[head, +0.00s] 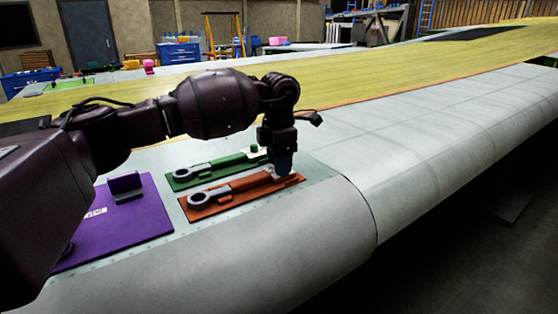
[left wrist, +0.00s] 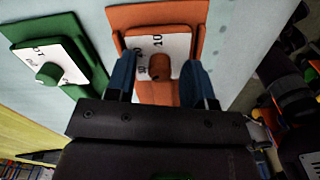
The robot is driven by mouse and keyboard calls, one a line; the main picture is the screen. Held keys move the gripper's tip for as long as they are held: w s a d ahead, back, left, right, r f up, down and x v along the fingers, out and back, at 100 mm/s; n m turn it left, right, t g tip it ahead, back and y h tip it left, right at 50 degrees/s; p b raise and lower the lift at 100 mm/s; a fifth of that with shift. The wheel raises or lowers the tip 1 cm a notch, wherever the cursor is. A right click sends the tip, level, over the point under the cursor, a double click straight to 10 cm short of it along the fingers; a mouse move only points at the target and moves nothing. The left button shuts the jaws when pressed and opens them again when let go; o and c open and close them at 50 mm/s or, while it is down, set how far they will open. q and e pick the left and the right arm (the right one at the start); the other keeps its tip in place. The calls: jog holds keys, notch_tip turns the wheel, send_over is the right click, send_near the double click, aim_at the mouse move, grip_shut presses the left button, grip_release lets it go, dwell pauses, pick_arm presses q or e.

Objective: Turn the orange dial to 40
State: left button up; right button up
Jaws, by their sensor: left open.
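The orange wrench (head: 235,188) lies on an orange mat on the wing, with its ring end to the left. Its orange dial (left wrist: 159,67) shows in the left wrist view as a round knob on a white face with printed numbers, of which 10 reads most clearly. My left gripper (head: 283,168) points down over the wrench's right end. In the left wrist view my left gripper (left wrist: 160,72) is open, with one blue finger on each side of the knob. I cannot tell whether the fingers touch it. The dial's pointer is not readable. My right gripper is not in view.
A green wrench (head: 215,167) with its own green dial (left wrist: 48,73) lies parallel just behind the orange one. A purple mat (head: 125,225) with an upright purple holder lies to the left. The wing surface (head: 340,165) to the right is clear.

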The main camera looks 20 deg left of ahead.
pick_arm(q)
jog(key=shift+c, duration=0.4)
grip_shut()
jog(key=shift+r+n+p, duration=0.2)
jog(key=shift+n+p, duration=0.2)
jog(key=shift+r+n+p, duration=0.1)
jog(key=shift+n+p, duration=0.45)
jog(key=shift+n, duration=0.05)
jog(key=n+p, duration=0.2)
jog(key=n, duration=0.1)
jog(key=shift+n+p, duration=0.45)
jog(key=shift+n, duration=0.15)
jog(key=shift+n+p, duration=0.3)
jog(key=shift+n, duration=0.3)
jog(key=shift+f, duration=0.25)
